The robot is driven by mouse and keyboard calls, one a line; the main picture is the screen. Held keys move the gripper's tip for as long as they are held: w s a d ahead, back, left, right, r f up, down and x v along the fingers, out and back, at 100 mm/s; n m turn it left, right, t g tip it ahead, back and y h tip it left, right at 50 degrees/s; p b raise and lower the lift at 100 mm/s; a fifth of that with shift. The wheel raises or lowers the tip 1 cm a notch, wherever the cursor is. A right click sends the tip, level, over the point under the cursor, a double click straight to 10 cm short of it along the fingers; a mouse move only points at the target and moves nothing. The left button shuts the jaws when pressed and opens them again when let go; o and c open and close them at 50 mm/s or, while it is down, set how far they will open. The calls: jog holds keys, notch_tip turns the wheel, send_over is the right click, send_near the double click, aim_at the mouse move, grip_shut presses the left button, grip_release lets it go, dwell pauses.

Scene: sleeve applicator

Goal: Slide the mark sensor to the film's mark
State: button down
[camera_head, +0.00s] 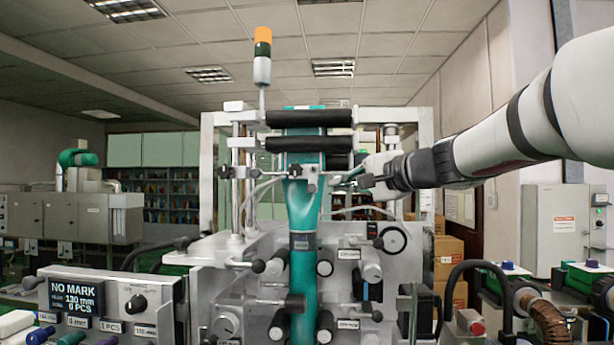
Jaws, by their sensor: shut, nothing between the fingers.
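The teal film (304,207) runs down the middle of the machine from black rollers. A dark patch (302,241) with pale detail lies across it; I cannot tell whether it is the printed mark. A thin crossbar with small fittings (311,179) spans the film above this patch. The mark sensor is too small to tell for certain among these fittings. My gripper (349,179) comes in from the right at crossbar height, just right of the film. It is shut and empty. Whether its tips touch the fittings is unclear.
The display panel (76,298) at lower left reads "NO MARK", "130 mm", "0 PCS". Black knobs and rollers (326,268) crowd the machine front below my gripper. An orange-topped signal lamp (263,55) stands above it. Cartons (447,258) are behind at right.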

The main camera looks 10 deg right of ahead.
aim_at(313, 170)
jog(key=shift+w+a+f, duration=0.1)
jog(key=shift+w+a, duration=0.05)
jog(key=shift+a, duration=0.3)
jog(key=shift+w+a+f, duration=0.1)
jog(key=shift+w+a, duration=0.05)
jog(key=shift+a, duration=0.3)
jog(key=shift+w+a+f+b, duration=0.1)
jog(key=shift+w+a+b, duration=0.1)
jog(key=shift+a+b, duration=0.45)
jog(key=shift+d, duration=0.1)
